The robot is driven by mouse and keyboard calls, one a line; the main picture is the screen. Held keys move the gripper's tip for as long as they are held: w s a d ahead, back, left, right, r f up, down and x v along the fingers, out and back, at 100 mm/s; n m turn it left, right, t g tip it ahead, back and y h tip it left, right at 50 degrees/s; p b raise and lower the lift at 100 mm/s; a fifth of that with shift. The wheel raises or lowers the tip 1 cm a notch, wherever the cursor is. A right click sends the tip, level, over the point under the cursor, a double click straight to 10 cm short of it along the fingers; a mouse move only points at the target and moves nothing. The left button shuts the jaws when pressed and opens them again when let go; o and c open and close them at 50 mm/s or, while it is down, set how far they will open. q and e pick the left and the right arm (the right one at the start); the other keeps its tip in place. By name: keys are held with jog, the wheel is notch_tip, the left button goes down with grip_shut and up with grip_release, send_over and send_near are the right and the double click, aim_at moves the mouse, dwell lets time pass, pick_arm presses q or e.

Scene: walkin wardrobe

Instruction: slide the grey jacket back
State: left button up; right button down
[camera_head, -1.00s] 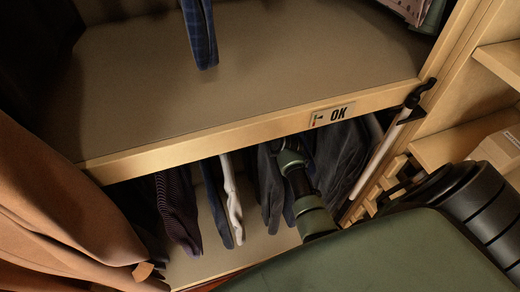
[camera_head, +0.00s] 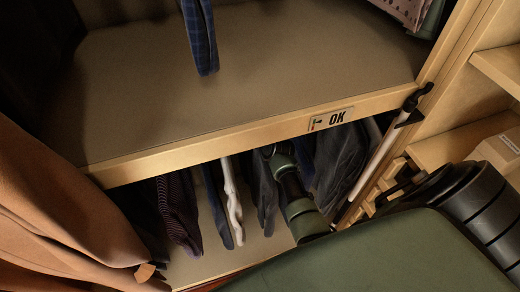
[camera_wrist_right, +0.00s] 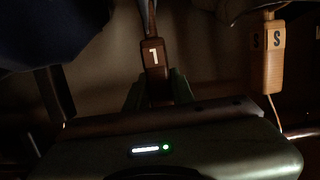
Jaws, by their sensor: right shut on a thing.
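Several garments hang under the shelf in the head view. A dark grey garment (camera_head: 264,195) hangs just left of my right arm, and a wider dark grey one (camera_head: 340,158) hangs to its right. I cannot tell which is the grey jacket. My right arm reaches under the shelf, and shelf and arm hide the gripper's fingertips in the head view. In the right wrist view my right gripper (camera_wrist_right: 156,92) is shut on a brown block (camera_wrist_right: 153,58) with a white mark, at the end of a thin stem. My left gripper is not in view.
A light pole (camera_head: 380,155) stands at the right. A tan block (camera_wrist_right: 267,55) marked S hangs right in the wrist view. A brown coat (camera_head: 60,215) fills the left.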

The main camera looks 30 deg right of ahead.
jog(key=shift+w+a+r+p, duration=0.1)
jog(key=shift+w+a+p, duration=0.15)
jog(key=shift+a, duration=0.7)
jog(key=shift+w+a+r+p, duration=0.1)
jog(key=shift+w+a+p, duration=0.15)
jog(key=shift+a, duration=0.65)
